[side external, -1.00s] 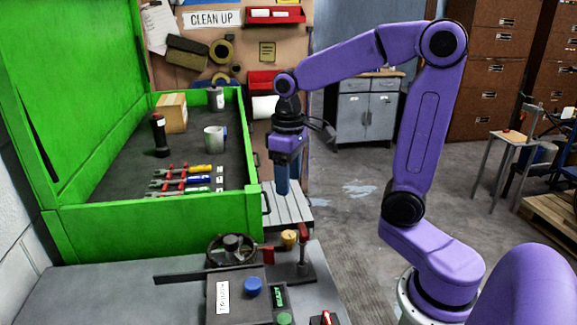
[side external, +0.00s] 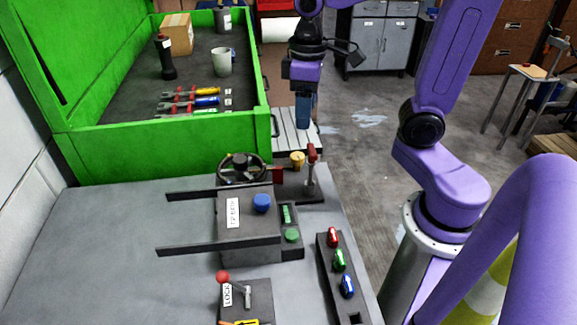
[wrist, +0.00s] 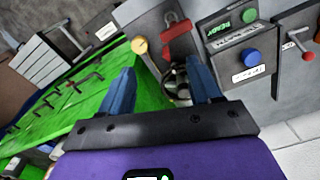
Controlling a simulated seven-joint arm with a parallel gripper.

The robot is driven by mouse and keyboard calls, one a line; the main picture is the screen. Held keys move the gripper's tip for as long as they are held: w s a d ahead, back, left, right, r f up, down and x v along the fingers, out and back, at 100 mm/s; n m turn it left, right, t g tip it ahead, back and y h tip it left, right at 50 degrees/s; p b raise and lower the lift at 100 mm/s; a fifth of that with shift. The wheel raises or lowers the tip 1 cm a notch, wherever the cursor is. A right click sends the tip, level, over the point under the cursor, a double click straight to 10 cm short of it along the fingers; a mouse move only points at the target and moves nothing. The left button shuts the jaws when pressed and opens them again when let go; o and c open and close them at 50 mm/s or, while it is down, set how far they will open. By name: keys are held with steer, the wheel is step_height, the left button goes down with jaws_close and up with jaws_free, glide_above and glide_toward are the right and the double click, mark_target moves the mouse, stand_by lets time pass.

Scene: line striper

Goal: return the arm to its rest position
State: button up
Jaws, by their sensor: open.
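My purple arm reaches over from the right, and my gripper (side external: 303,112) hangs with its blue fingers pointing down. In the side view it shows in front of the grey slatted surface (side external: 292,138), just past the workbench's far edge. In the wrist view my gripper (wrist: 160,82) has its two blue fingers spread apart with nothing held between them. A handwheel (wrist: 176,80) shows beyond the gap between them. The upper part of my arm is cut off by the top of the side view.
The green-walled tray (side external: 165,150) stands left of my gripper, holding tools, a mug (side external: 221,62) and a dark bottle (side external: 166,58). The workbench (side external: 110,240) carries a handwheel (side external: 242,168), a control box with a blue button (side external: 262,203), and a rack of coloured pieces (side external: 340,262). Open floor lies right of my gripper.

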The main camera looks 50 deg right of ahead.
mark_target(297, 155)
steer(key=s+a+f+n, duration=0.1)
steer(key=s+f+n, duration=0.1)
steer(key=s, duration=0.5)
steer(key=s+a+f+n, duration=0.2)
steer(key=s+n, duration=0.3)
steer(key=s, duration=0.3)
steer(key=shift+s+f, duration=0.2)
steer(key=shift+f, duration=0.5)
steer(key=w+r+m, duration=0.1)
steer(key=w, duration=0.2)
steer(key=w+r+m, duration=0.1)
steer(key=w+m, duration=0.1)
steer(key=w, duration=0.2)
steer(key=w+d+r+m, duration=0.1)
steer(key=w, duration=0.3)
steer(key=shift+r+m, duration=0.4)
steer(key=w+d+r+m, duration=0.4)
steer(key=w+d+m, duration=0.1)
steer(key=w, duration=0.3)
steer(key=f, duration=1.8)
steer(key=shift+w+d, duration=0.2)
